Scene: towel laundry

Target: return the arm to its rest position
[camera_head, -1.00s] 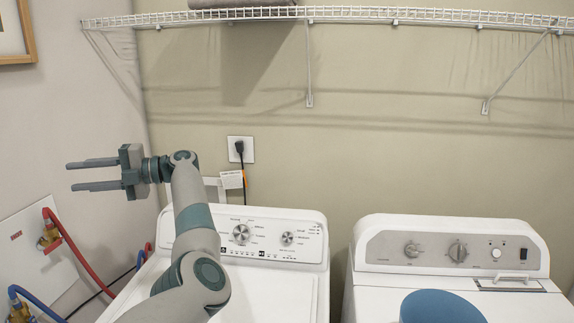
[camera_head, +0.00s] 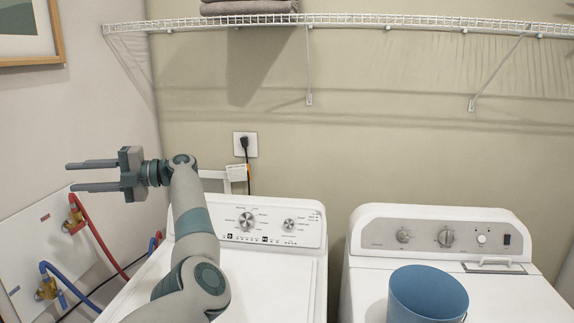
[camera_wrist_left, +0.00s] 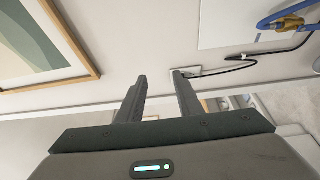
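My left arm rises from the bottom of the head view, in front of the left washing machine (camera_head: 285,270). My left gripper (camera_head: 92,175) points left, its two fingers apart with nothing between them. In the left wrist view the gripper (camera_wrist_left: 159,80) also shows two separated fingers and an empty gap. The fingertips appear in front of the left wall, near the red and blue hoses. My right gripper is in neither view.
A blue bucket (camera_head: 428,295) stands on the right machine (camera_head: 515,290). A wire shelf (camera_head: 350,20) with folded grey towels (camera_head: 248,7) runs along the back wall. A red hose (camera_head: 100,238), blue hose (camera_head: 70,287), outlet (camera_head: 245,145) and framed picture (camera_head: 28,35) are at the left.

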